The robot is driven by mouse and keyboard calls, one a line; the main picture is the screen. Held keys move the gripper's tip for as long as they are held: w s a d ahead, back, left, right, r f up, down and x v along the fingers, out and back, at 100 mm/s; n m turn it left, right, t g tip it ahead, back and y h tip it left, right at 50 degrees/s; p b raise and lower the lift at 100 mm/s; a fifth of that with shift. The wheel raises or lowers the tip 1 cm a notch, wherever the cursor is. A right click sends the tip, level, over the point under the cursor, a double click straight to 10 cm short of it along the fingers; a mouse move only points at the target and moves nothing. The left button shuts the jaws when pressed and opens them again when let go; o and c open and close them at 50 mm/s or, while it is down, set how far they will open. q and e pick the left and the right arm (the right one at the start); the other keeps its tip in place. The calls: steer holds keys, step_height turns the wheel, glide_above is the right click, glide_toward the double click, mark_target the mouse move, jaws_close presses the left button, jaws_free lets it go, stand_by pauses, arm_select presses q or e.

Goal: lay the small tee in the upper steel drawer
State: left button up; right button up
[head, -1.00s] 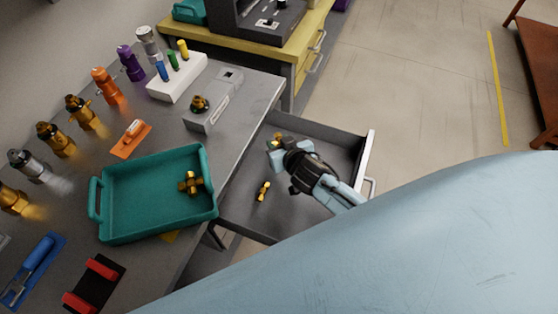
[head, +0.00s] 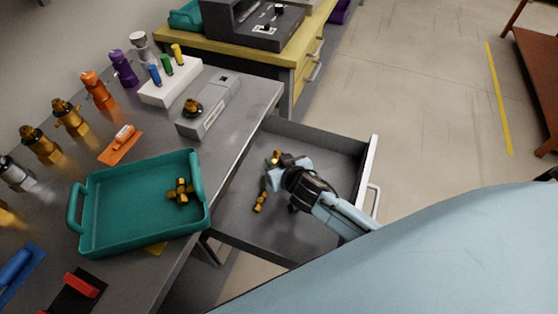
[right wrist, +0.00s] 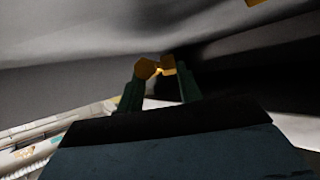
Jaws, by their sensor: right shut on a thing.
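The upper steel drawer (head: 287,235) stands pulled out from the grey bench in the head view. My right gripper (head: 273,172) is inside it, low over its floor. It is shut on a small brass tee (head: 276,156), which shows between the fingertips in the right wrist view (right wrist: 155,68). The fingers hide part of the tee, and I cannot tell whether it touches the drawer floor. Another small brass fitting (head: 260,202) lies on the drawer floor close to the gripper. My left gripper is not in view.
A teal tray (head: 108,236) holding a brass fitting (head: 181,190) stands on the bench left of the drawer. A grey block (head: 215,113) with a brass fitting on top and a white rack (head: 160,95) stand behind. The drawer's walls surround my gripper.

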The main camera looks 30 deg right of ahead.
steer(key=shift+d+f+b, duration=0.15)
steer(key=shift+f+b, duration=0.3)
steer(key=shift+f, duration=0.4)
steer(key=o, duration=1.1)
